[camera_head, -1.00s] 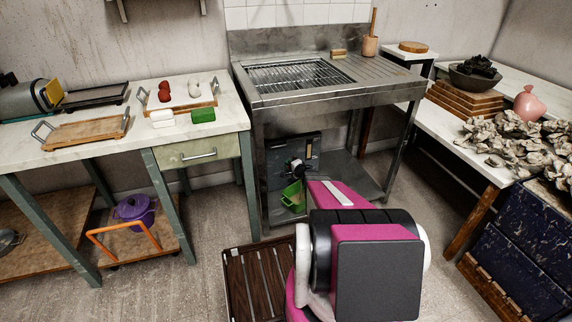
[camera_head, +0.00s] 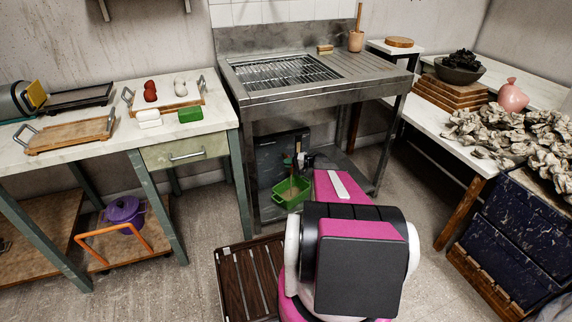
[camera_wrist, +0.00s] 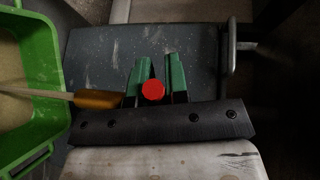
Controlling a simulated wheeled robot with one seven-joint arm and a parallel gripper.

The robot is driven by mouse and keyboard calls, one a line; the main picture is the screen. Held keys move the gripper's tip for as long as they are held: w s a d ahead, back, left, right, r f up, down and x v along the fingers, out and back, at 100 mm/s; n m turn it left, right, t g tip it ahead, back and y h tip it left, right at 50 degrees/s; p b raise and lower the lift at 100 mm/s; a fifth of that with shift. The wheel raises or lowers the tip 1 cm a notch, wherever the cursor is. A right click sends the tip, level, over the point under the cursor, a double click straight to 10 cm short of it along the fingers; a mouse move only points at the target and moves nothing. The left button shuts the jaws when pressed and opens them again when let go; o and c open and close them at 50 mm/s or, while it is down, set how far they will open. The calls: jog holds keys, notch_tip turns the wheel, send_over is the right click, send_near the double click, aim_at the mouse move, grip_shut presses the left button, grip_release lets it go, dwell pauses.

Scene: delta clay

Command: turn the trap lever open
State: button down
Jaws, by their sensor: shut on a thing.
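The trap (camera_head: 278,162) is a dark grey box under the steel sink, and its panel fills the middle of the wrist view (camera_wrist: 205,65). The trap lever shows a round red end (camera_wrist: 153,90). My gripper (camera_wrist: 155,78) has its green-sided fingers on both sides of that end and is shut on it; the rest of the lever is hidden. A brass-coloured outlet (camera_wrist: 98,99) lies left of the fingers. A thin pale line, seemingly a stream, runs from it into the green tub (camera_wrist: 45,135), which holds beige matter. The tub also shows in the head view (camera_head: 292,192).
The steel sink (camera_head: 330,92) and its legs stand close around my arm. A dark slatted rack (camera_head: 252,275) lies on the floor beside my base. A white counter (camera_head: 70,145) is at left, and a bench with shells (camera_head: 525,130) at right.

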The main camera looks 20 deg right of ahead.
jog(key=shift+d+n+g, duration=0.2)
jog(key=shift+n+g, duration=0.1)
jog(key=c, duration=1.1)
grip_release()
jog(key=v, duration=1)
jog(key=shift+s+d, duration=0.2)
jog(key=shift+d, duration=0.15)
